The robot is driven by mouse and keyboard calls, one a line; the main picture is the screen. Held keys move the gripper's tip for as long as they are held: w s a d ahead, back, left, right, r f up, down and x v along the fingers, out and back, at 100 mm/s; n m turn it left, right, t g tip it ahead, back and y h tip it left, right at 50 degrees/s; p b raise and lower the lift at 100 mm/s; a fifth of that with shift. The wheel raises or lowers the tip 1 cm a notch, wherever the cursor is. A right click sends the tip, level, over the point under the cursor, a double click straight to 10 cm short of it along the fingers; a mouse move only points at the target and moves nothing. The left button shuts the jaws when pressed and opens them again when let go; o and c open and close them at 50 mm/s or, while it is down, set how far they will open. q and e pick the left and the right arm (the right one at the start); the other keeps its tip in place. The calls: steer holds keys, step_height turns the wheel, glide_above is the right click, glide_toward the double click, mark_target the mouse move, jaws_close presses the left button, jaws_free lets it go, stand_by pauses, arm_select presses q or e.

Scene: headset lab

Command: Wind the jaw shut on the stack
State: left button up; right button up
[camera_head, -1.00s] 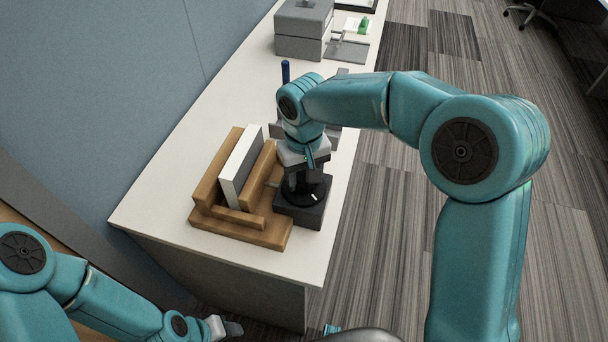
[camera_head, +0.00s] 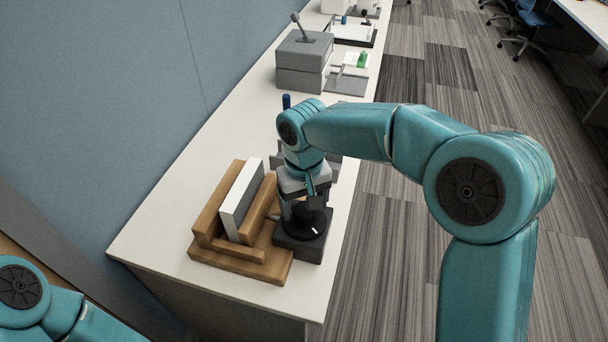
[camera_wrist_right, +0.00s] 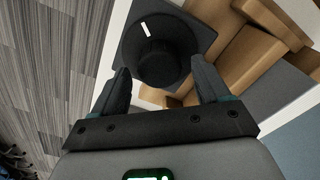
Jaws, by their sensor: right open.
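The wooden vise (camera_head: 238,262) stands at the near end of the white table. A white and grey slab-like stack (camera_head: 242,199) stands upright between its back wall and its wooden jaw (camera_head: 259,208). I cannot tell whether the jaw touches the stack. A black round knob (camera_head: 314,222) with a white mark sits on a dark grey box to the right of the jaw. My right gripper (camera_head: 306,200) is open just above the knob. In the right wrist view the knob (camera_wrist_right: 156,58) lies between and beyond its two fingertips (camera_wrist_right: 160,78). My left gripper is out of view.
A blue upright handle (camera_head: 286,101) stands behind my right wrist. Grey boxes (camera_head: 303,62) stand farther back on the table. A blue-grey partition (camera_head: 120,110) runs along the left, and open floor (camera_head: 385,230) lies to the right.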

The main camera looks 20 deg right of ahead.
mark_target(304, 208)
step_height(304, 208, up, 15)
steer(key=p, duration=0.1)
steer(key=shift+f+p, duration=0.2)
steer(key=shift+p, duration=0.1)
steer(key=f+n+p, duration=0.1)
steer(key=f, duration=0.4)
steer(key=f+n+p, duration=0.1)
steer(key=f+n, duration=0.1)
steer(key=f, duration=0.4)
steer(key=f+n+p, duration=0.1)
steer(key=f+n, duration=0.1)
steer(key=f, duration=0.3)
steer(key=shift+s+d+f+p, duration=0.1)
steer(key=shift+s+f+p, duration=0.05)
steer(key=shift+s+p, duration=0.25)
steer(key=c, duration=1)
